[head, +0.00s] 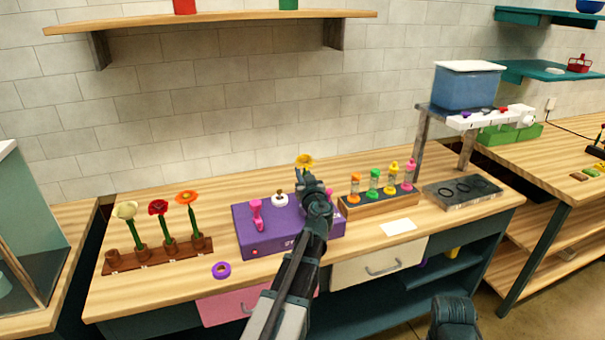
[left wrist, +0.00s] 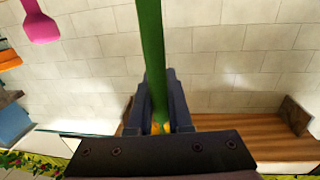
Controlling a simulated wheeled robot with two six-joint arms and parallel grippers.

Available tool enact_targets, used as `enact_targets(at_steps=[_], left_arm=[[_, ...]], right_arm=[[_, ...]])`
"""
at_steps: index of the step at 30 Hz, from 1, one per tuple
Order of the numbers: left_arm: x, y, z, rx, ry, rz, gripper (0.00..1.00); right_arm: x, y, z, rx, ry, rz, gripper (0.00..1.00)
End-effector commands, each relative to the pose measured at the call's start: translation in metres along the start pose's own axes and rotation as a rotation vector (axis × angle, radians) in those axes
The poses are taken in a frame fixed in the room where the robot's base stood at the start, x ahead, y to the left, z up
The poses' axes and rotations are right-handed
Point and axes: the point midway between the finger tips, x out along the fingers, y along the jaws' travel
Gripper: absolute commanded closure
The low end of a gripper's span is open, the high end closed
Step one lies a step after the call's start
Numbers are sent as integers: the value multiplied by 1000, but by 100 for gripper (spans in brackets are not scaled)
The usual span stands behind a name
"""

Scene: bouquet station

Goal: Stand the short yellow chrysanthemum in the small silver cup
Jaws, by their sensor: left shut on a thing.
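My left gripper (head: 308,182) is over the purple box and shut on the short yellow chrysanthemum. The yellow bloom (head: 304,161) shows just above the gripper in the head view, against the back wall. In the left wrist view the green stem (left wrist: 150,45) runs between the two fingers (left wrist: 163,110), with a little yellow visible between them. I cannot make out the small silver cup in either view; it may be hidden behind my arm. A dark part of my right arm (head: 453,318) shows at the bottom right; its jaws cannot be made out.
The purple box (head: 265,240) carries a pink lever (head: 256,212) and a white round piece (head: 280,199). A brown rack (head: 150,257) with cream, red and orange flowers stands left. A wooden rack of colourful-topped tubes (head: 385,202) stands right.

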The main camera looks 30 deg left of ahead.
Motion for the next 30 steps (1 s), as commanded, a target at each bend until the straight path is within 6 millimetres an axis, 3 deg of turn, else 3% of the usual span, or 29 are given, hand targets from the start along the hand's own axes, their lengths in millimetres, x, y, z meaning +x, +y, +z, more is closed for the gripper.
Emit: enact_targets(at_steps=[30], left_arm=[[0,0,8,0,0,0,100]], right_arm=[[8,-1,0,0,0,0,50]])
